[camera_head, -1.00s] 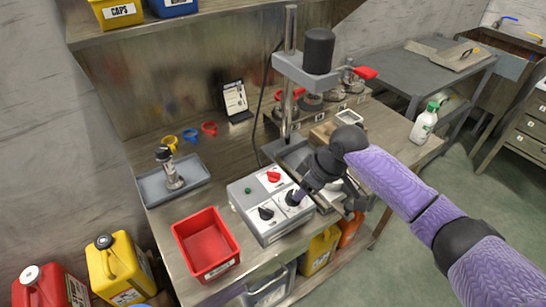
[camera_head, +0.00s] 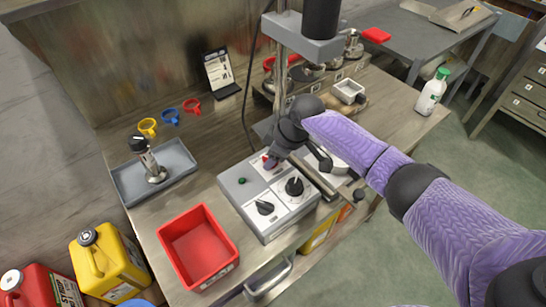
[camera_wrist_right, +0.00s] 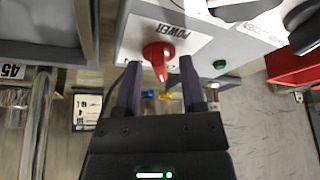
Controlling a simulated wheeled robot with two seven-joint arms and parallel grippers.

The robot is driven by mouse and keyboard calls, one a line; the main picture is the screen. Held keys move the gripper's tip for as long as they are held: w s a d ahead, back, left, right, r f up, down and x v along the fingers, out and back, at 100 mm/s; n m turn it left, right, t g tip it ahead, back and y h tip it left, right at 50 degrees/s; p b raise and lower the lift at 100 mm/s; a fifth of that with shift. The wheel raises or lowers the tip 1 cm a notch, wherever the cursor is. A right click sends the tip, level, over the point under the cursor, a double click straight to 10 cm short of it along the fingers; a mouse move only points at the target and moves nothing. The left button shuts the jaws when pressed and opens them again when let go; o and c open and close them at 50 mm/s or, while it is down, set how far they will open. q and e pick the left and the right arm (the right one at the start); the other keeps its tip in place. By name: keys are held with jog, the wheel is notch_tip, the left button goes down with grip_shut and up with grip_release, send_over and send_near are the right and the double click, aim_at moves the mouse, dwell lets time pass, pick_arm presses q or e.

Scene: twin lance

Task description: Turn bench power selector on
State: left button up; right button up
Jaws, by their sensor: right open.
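The control box (camera_head: 232,200) is a grey box with a white panel on the bench. It carries a red selector knob (camera_head: 266,159), two black knobs and a green lamp. In the right wrist view the red knob (camera_wrist_right: 157,55) sits beside the label "POWER", its pointer end toward the gripper. My right gripper (camera_head: 271,161) is at the knob in the head view and partly hides it. Its purple fingers (camera_wrist_right: 160,72) are open on either side of the knob's pointer end in the right wrist view; I cannot tell whether they touch it. My left gripper is not in view.
A drill-press-like stand (camera_head: 307,40) rises behind the box. A red bin (camera_head: 190,262) is in front-left of it, and a grey tray (camera_head: 125,190) with a metal tool lies left.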

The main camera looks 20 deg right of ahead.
grip_shut()
dwell(0.3)
